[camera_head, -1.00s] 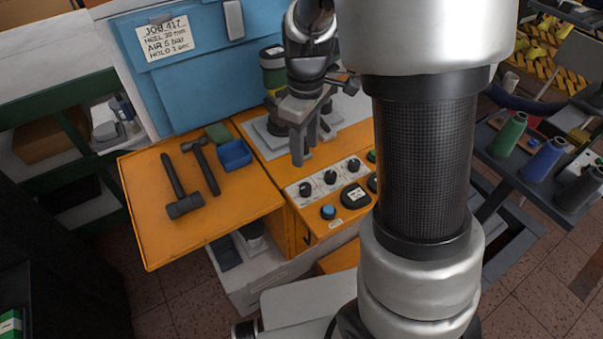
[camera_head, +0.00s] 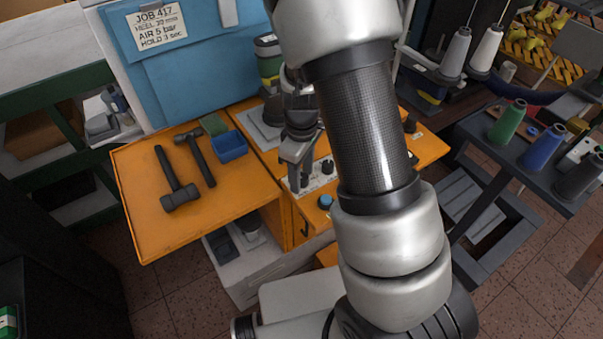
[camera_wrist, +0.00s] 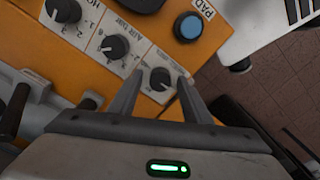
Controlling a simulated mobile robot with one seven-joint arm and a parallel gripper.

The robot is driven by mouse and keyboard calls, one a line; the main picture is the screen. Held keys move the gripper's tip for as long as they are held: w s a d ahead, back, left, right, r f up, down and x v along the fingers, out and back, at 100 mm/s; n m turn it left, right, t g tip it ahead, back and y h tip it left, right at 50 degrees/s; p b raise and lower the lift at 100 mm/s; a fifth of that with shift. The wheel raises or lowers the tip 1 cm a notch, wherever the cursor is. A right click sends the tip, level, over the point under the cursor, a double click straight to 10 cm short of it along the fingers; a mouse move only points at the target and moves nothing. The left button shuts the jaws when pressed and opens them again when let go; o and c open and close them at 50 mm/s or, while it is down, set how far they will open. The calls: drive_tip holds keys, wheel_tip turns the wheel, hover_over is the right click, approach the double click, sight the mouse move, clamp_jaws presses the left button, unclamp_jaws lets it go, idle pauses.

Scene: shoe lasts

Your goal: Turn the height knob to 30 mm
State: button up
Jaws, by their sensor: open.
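In the wrist view a black knob (camera_wrist: 160,78) on a white dial plate shows between the two fingertips of my gripper (camera_wrist: 159,80). It is the end knob of a row of three; its label is hidden, and its pointer setting is too small to read. The middle knob (camera_wrist: 115,46) is marked AIR and BAR, and the far knob (camera_wrist: 63,10) has a label beginning HO. My gripper (camera_head: 298,186) is open, pointing down over the control panel in the head view. I cannot tell whether the fingers touch the knob.
A blue button (camera_wrist: 188,27) labelled PAD sits beside the knobs. A card (camera_head: 157,26) reads JOB 417, HEEL 30 mm, AIR 5 bar, HOLD 3 sec. Two hammers (camera_head: 177,185) and a blue tray (camera_head: 229,146) lie on the orange top, left of my gripper.

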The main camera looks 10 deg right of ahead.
drive_tip(key=c, duration=1)
drive_tip(key=shift+c, duration=0.2)
drive_tip(key=shift+m, duration=0.3)
drive_tip(key=m, duration=0.3)
drive_tip(key=shift+r, duration=0.1)
drive_tip(key=m+p, duration=0.1)
drive_tip(key=m, duration=0.4)
drive_tip(key=shift+w+d, duration=0.1)
drive_tip(key=m+p, duration=0.1)
drive_tip(key=m, duration=0.3)
drive_tip(key=shift+m, duration=0.3)
drive_tip(key=shift+d+m+p, duration=0.1)
drive_tip(key=shift+m+p, duration=0.55)
drive_tip(key=shift+m, duration=1.55)
